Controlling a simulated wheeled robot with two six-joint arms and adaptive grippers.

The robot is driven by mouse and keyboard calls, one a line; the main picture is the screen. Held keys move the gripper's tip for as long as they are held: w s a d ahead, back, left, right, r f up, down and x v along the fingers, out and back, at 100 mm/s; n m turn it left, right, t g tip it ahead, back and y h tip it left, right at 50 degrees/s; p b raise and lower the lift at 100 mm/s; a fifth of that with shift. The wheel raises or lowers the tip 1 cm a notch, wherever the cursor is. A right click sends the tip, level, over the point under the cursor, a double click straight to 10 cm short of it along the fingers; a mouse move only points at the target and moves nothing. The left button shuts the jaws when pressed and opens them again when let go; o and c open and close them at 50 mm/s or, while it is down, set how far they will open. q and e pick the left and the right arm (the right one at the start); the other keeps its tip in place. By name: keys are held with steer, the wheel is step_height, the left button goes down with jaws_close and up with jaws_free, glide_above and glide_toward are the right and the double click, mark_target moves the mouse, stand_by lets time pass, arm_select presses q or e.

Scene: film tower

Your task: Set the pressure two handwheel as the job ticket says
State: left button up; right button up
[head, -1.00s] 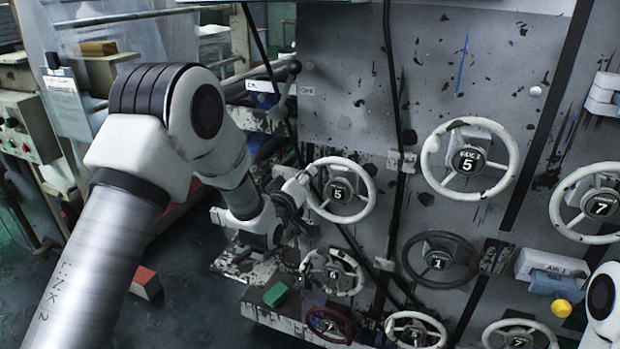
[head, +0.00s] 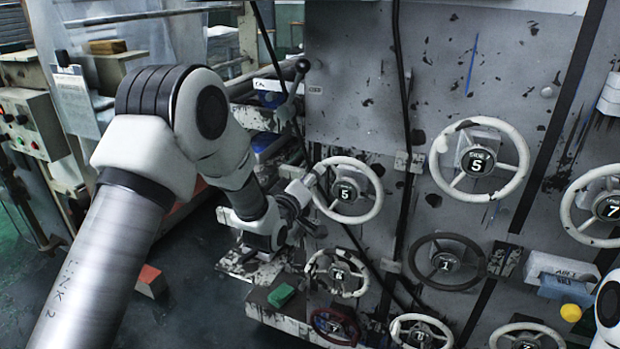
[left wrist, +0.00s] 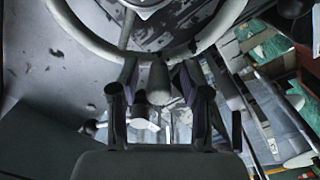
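Several numbered handwheels sit on a grey, paint-chipped panel. My left gripper (head: 303,190) is at the left rim of a white handwheel (head: 372,208) whose hub shows 5. In the left wrist view this wheel's rim (left wrist: 82,38) arcs across the top, and a grey peg-like handle (left wrist: 158,82) lies between the fingers of my left gripper (left wrist: 157,72). I cannot tell if the fingers press on it. Small hub names are too blurred to tell which is pressure two. No readable job ticket shows. My right gripper is out of view.
Another white wheel (head: 525,160) shows 5, a dark wheel (head: 410,262) shows 1, and a white wheel (head: 567,210) at the right shows 7. More wheels line the bottom. A green block (head: 281,296) lies on a ledge left of them.

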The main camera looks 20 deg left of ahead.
arm_select(q)
steer(key=s, duration=1.2)
steer(key=shift+a, duration=0.2)
steer(key=shift+f, duration=0.1)
steer(key=s+d+f+m+g+p, duration=0.1)
steer(key=s+f+g+p, duration=0.15)
steer(key=s+f, duration=0.4)
steer(key=s+f+g+p, duration=0.1)
steer(key=s+f+g, duration=0.2)
steer(key=f, duration=0.6)
steer(key=s+d+f+m+g+p, duration=0.1)
steer(key=s+f+g+p, duration=0.2)
steer(key=f, duration=0.4)
steer(key=s+f+m+g, duration=0.3)
steer(key=s+f+g, duration=0.1)
steer(key=s, duration=0.6)
steer(key=s+f+m+g, duration=0.4)
steer(key=s+g, duration=0.1)
steer(key=s, duration=0.6)
steer(key=shift+s+f+g, duration=0.2)
steer(key=shift+s+g, duration=0.1)
steer(key=shift+g, duration=0.05)
